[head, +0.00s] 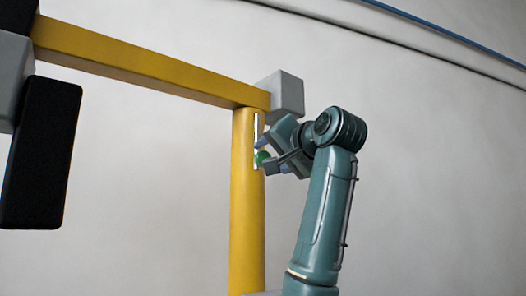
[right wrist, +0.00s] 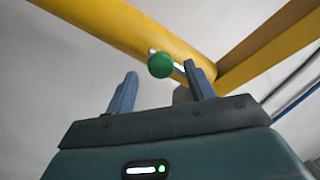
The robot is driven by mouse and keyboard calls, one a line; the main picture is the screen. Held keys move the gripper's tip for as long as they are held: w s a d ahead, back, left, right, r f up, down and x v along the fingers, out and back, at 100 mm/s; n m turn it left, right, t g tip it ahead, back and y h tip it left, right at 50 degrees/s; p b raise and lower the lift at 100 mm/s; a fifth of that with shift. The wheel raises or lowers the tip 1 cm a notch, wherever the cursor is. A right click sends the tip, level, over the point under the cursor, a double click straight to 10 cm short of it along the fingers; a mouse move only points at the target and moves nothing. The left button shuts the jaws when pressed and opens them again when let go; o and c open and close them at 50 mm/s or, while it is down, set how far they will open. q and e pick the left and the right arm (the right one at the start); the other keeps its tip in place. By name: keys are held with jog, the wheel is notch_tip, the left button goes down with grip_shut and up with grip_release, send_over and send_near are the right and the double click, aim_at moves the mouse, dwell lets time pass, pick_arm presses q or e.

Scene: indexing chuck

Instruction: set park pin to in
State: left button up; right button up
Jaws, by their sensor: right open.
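The park pin appears to be the round green knob (head: 262,157) by a pale slot (head: 256,133) in the upper part of the yellow post (head: 246,215). In the right wrist view the knob (right wrist: 160,64) shows between my two blue fingers, toward their tips. My right gripper (head: 264,155) is open, with its fingers pointing at the post and one on each side of the knob. In the right wrist view the gripper (right wrist: 163,82) has a gap on both sides of the knob. I cannot tell whether a finger touches it. My left gripper is not in view.
A yellow beam (head: 150,72) runs from the post's top to the upper left. A grey block (head: 286,95) sits at the post's top, close above my gripper. A black panel (head: 42,153) hangs at the far left. The space right of my arm looks clear.

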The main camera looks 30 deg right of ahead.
aim_at(265, 157)
jog(key=shift+w+d+p, duration=0.15)
jog(key=shift+w+p, duration=0.15)
jog(key=shift+w, duration=0.85)
jog(key=shift+w+d+p, duration=0.1)
jog(key=shift+w+p, duration=0.2)
jog(key=shift+w, duration=0.8)
grip_shut()
jog(key=shift+r, duration=0.1)
